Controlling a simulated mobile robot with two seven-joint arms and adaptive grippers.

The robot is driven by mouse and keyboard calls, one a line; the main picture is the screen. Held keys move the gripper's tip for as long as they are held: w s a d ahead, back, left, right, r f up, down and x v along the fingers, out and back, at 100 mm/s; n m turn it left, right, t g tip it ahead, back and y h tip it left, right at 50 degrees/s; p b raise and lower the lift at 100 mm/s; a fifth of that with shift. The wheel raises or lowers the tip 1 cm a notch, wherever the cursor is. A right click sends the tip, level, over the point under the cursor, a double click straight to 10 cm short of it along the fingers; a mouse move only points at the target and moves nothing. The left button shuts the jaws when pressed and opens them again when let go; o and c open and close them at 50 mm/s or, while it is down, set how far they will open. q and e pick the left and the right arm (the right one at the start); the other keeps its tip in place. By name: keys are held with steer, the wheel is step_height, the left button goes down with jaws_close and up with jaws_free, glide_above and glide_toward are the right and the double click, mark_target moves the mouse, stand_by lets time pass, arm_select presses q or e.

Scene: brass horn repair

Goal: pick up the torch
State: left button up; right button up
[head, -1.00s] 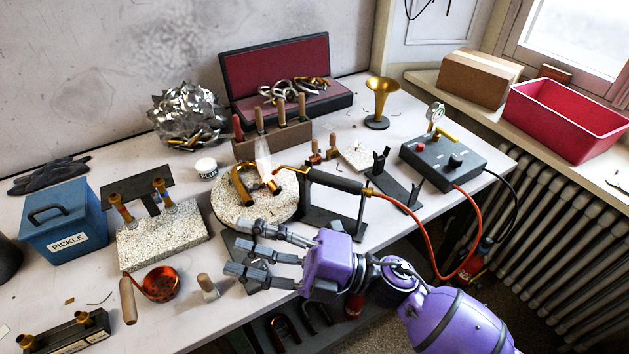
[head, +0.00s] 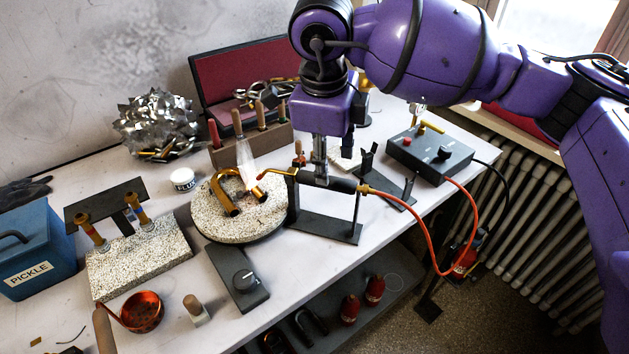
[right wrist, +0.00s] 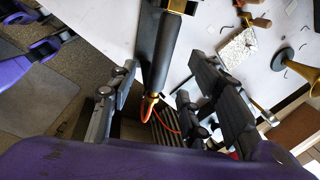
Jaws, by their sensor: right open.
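The torch (head: 338,184) has a dark handle, a bent brass neck and an orange hose. It rests across its black stand (head: 328,229), with a pale flame (head: 245,156) at its tip, pointing left toward the curved brass tubing (head: 224,192). My right gripper (head: 320,165) points down over the torch handle, and part of it is hidden behind its own body. In the right wrist view my right gripper (right wrist: 160,100) is open, with its fingers on either side of the torch handle (right wrist: 160,52). I see no clear grip on it. My left gripper is not seen.
The tubing lies on a round speckled board (head: 240,232). A wooden tool block (head: 270,145) stands behind the torch. A control box (head: 430,155) is to the right, and the hose (head: 425,250) hangs over the table's front edge. An empty black rest (head: 388,190) stands beside the stand.

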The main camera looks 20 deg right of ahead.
mark_target(308, 182)
steer(key=f, duration=0.2)
steer(key=w+f, duration=0.1)
steer(key=f, duration=0.3)
steer(key=shift+w+d+f+p, duration=0.2)
steer(key=shift+d+p, duration=0.1)
steer(key=shift+d, duration=0.1)
steer(key=shift+w+f, duration=0.1)
steer(key=shift+f, duration=0.4)
steer(key=c, duration=1.1)
jaws_close()
steer(key=shift+r, duration=0.15)
